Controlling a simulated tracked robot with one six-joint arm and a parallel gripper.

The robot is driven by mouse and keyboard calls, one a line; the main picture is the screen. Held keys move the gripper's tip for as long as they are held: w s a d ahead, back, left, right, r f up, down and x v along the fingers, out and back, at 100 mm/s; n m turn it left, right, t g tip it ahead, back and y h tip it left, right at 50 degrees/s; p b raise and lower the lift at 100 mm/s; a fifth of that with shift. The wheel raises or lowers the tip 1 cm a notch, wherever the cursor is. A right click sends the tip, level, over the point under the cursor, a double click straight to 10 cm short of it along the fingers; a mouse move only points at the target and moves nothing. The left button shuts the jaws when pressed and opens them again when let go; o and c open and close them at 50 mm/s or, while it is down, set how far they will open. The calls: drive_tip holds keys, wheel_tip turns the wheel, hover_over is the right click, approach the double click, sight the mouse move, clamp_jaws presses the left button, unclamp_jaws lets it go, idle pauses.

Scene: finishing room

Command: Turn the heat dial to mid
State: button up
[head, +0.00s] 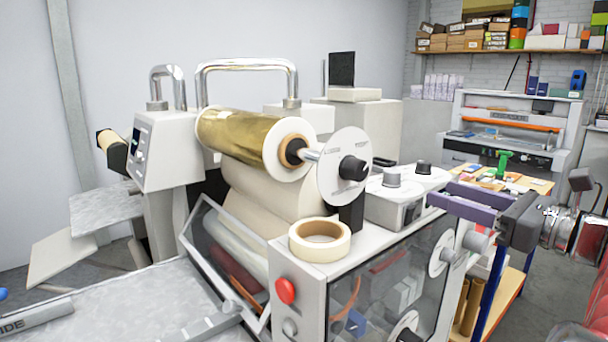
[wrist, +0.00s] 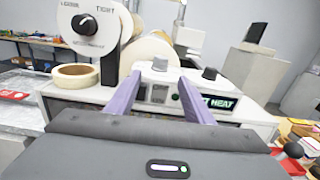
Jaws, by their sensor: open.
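The dial's setting is unreadable.
A gold foil roll (head: 240,135) and a white disc with a black knob (head: 353,168) stand beside the box. A tape roll (head: 320,238) lies on the machine's top, above a red button (head: 286,290). A wooden-topped table (head: 500,180) stands behind.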

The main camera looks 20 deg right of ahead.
sight(399, 179)
drive_tip(key=shift+w, duration=0.1)
idle(0.3)
drive_tip(key=shift+x, duration=6.8)
drive_tip(key=shift+c, duration=0.6)
drive_tip(key=c, duration=0.9)
